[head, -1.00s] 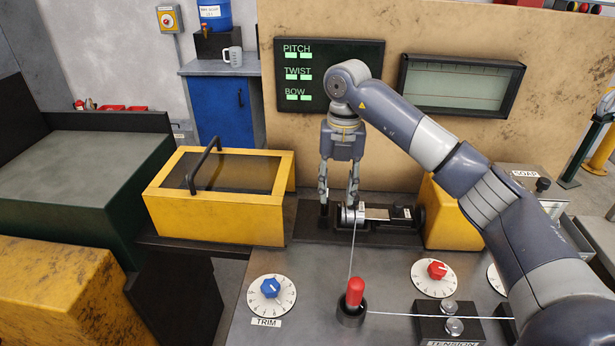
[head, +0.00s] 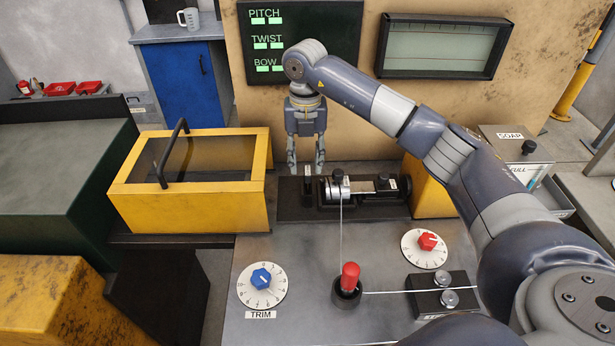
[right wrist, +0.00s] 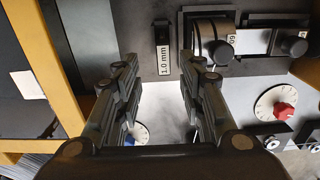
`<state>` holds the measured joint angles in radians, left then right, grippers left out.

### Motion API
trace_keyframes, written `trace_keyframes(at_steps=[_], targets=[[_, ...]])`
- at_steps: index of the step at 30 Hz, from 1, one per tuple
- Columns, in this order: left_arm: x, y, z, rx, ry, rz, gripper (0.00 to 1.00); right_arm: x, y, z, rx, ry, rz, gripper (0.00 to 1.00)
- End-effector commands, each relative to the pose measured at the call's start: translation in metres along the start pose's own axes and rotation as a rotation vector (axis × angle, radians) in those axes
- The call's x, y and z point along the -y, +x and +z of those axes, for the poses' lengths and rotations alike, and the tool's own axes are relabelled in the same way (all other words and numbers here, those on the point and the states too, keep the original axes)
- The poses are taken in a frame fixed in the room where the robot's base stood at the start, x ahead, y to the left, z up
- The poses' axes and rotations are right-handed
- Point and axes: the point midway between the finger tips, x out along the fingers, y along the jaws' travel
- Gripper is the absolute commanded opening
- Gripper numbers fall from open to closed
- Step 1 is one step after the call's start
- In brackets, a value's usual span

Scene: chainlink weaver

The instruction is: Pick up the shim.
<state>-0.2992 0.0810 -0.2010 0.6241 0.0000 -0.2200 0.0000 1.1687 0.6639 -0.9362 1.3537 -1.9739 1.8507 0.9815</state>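The shim appears to be the small black upright piece (head: 307,190) at the left of the dark fixture (head: 290,211) in the head view. In the right wrist view the shim (right wrist: 163,50) bears a white label reading 1.0 mm. My right gripper (head: 305,170) is open and empty, pointing down above the shim. In the right wrist view its two fingers (right wrist: 158,72) are spread to either side of the shim's line, with the shim beyond the tips. I see no contact. My left gripper is not in view.
A metal roller (head: 338,190) with a wire stands just right of the shim, near the right finger. A yellow box with a handle (head: 240,208) is close on the left. A red-topped post (head: 350,276), blue knob (head: 261,278) and red knob (head: 428,241) are in front.

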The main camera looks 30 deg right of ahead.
Motion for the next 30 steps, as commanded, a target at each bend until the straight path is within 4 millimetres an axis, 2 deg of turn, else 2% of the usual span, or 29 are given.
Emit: trace_keyframes(at_steps=[7,11,19,20,24,25,30], targets=[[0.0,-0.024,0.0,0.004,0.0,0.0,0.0,0.006,0.029,0.006,-0.006,0.001,-0.003,0.37],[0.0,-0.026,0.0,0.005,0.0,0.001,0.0,0.005,0.046,0.006,-0.003,0.0,-0.001,0.37],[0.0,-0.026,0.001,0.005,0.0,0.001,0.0,0.005,0.052,0.007,0.0,0.0,0.0,0.37],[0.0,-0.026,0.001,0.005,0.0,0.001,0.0,0.005,0.052,0.007,0.0,0.0,0.0,0.34],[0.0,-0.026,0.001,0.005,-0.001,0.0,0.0,0.005,0.052,0.007,0.0,0.0,0.0,0.03],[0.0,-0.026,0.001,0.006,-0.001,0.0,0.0,0.005,0.052,0.007,0.0,0.0,0.0,0.0],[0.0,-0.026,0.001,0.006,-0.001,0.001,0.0,0.005,0.051,0.007,0.0,0.0,0.0,0.0]])
